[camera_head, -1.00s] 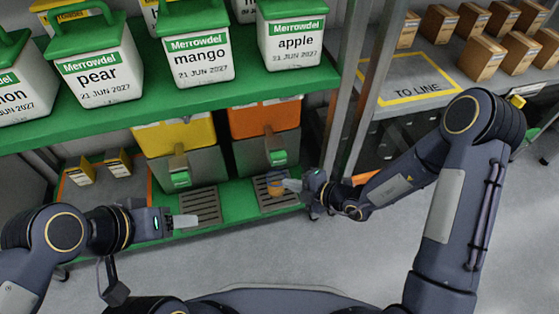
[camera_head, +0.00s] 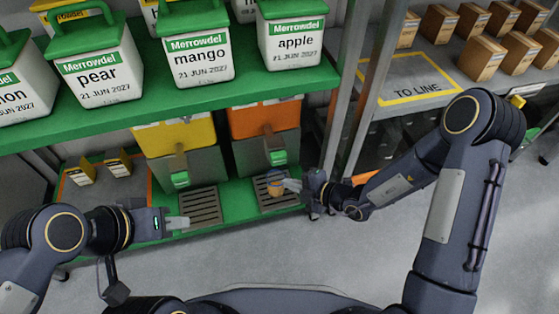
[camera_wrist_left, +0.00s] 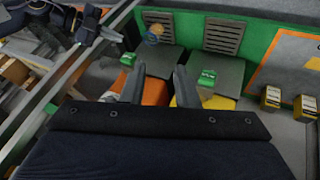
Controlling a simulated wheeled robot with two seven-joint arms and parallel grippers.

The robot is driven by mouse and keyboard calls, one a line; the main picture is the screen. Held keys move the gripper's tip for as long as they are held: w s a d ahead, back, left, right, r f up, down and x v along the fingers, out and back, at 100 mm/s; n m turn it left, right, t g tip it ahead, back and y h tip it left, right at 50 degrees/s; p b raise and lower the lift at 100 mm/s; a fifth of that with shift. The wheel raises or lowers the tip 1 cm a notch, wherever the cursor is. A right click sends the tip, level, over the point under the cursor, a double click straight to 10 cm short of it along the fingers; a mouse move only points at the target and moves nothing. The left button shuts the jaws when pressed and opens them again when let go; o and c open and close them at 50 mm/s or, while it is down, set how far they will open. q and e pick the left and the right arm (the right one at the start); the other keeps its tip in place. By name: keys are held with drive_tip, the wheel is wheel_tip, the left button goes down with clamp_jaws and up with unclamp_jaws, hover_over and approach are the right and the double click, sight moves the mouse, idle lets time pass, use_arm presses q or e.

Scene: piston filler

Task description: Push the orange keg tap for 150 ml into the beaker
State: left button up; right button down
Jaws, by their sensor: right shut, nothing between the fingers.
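The orange keg (camera_head: 265,119) stands on the green lower shelf, its tap (camera_head: 277,157) with a green end at the front. The small beaker (camera_head: 276,187), bluish on top and orange-brown below, stands on the grate under that tap. It also shows in the left wrist view (camera_wrist_left: 154,33). My right gripper (camera_head: 291,185) is shut and empty, close to the beaker's right side; contact is unclear. My left gripper (camera_head: 178,222) is open and empty, left of and lower than the orange tap. In the left wrist view its two fingers (camera_wrist_left: 160,84) are apart.
A yellow keg (camera_head: 175,134) with a green-ended tap (camera_head: 180,179) stands left of the orange keg. Its empty grate (camera_head: 200,207) lies in front. White tubs line the upper shelf (camera_head: 230,90). A metal post (camera_head: 345,110) stands right of the kegs.

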use_arm(q)
clamp_jaws()
idle(1.3)
